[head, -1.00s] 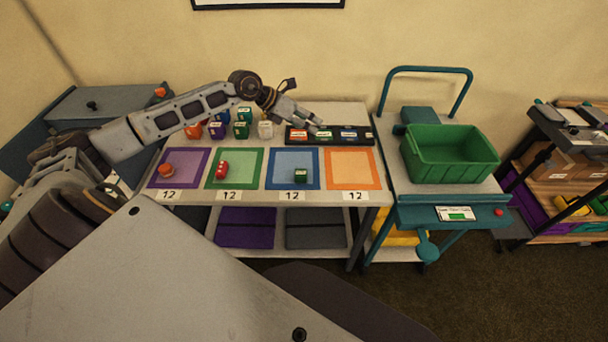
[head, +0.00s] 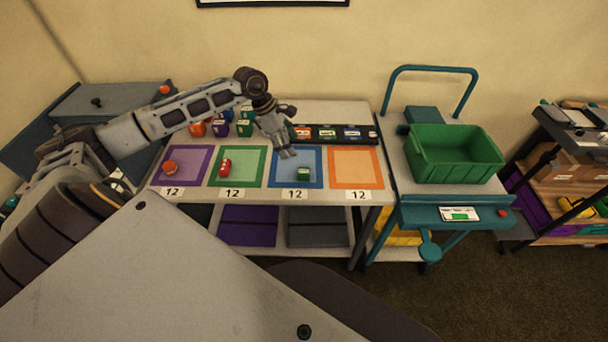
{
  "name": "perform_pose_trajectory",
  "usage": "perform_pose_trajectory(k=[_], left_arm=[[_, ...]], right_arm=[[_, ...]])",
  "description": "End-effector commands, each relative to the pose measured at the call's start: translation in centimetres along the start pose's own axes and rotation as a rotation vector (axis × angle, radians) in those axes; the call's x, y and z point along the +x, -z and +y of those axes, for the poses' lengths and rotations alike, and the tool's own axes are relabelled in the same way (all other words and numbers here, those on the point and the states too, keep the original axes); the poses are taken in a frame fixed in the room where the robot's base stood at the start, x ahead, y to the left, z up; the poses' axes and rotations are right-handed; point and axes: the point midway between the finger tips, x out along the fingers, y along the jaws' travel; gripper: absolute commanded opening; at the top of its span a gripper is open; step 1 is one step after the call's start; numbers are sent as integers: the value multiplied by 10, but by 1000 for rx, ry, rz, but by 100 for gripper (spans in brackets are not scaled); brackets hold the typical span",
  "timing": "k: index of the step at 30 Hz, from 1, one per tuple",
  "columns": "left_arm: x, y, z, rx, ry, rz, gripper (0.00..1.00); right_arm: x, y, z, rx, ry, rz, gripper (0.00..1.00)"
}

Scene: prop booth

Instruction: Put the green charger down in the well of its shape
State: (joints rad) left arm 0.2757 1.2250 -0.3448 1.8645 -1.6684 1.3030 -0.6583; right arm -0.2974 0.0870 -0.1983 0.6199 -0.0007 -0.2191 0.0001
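A small dark green block (head: 303,174) with a pale top, which may be the green charger, sits on the blue-bordered square (head: 275,184). My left gripper (head: 288,154) points down over the back of that square, a little up and left of the block and apart from it in the picture. It is too small to tell whether its fingers are open or shut; I see nothing clearly held. The black tray (head: 372,141) at the back right of the table has a row of wells or labelled pieces; their shapes are too small to make out. My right gripper is not in view.
Several coloured blocks, including a green one (head: 244,128), stand at the back left, partly behind my arm. An orange-red piece (head: 169,167) lies on the purple square and a red one (head: 225,167) on the green. The orange square (head: 356,168) is bare. A green bin (head: 455,160) stands right.

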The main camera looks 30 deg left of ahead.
Motion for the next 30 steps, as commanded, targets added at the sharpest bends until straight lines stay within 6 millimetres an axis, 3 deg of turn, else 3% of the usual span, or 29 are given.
perform_pose_trajectory(k=[11,30], left_arm=[[8,-1,0,-3,1,-3,64],[69,-1,0,-4,0,-3,64]], right_arm=[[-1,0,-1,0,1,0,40],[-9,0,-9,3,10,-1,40]])
